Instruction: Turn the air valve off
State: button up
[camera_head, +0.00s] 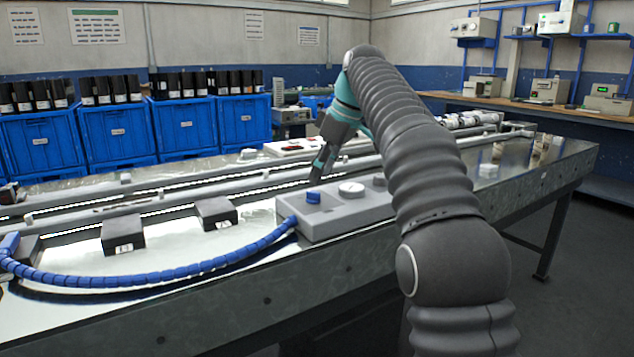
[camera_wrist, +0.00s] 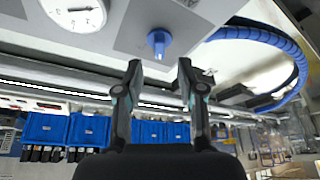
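The air valve is a small blue knob (camera_head: 313,197) on the left end of a grey box (camera_head: 345,217) on the bench. In the wrist view the blue knob (camera_wrist: 159,42) shows just beyond my fingertips, lined up with the gap between them. My gripper (camera_head: 318,179) reaches down from behind the box, its fingers just above and behind the knob. In the wrist view my gripper (camera_wrist: 159,68) is open, with two dark fingers apart and nothing between them. I see no contact with the knob.
A white round gauge (camera_head: 351,189) sits on the box right of the knob. A blue hose (camera_head: 150,277) curves from the box's left end over the bench. Black blocks (camera_head: 124,234) and long rails lie nearby. Blue crates (camera_head: 113,132) stand behind the bench.

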jog(key=v, duration=0.3)
jog(key=shift+f, duration=0.1)
dwell(0.3)
jog(key=s+d+f+m+t+h, duration=0.1)
jog(key=s+d+f+m, duration=0.3)
jog(key=s, duration=0.5)
jog(key=s+d+f+m+t+h, duration=0.1)
jog(key=s+d+m, duration=0.4)
jog(key=s, duration=0.4)
jog(key=s+d+f+m+h, duration=0.1)
jog(key=s+d+f+m, duration=0.1)
jog(key=s+f, duration=0.7)
jog(key=s+d+f+m+t+h, duration=0.1)
jog(key=s+d+f+m, duration=0.1)
jog(key=s+d+f, duration=0.3)
jog(key=s+f, duration=0.4)
jog(key=f, duration=0.1)
jog(key=shift+f+t, duration=0.2)
jog(key=shift+t, duration=0.1)
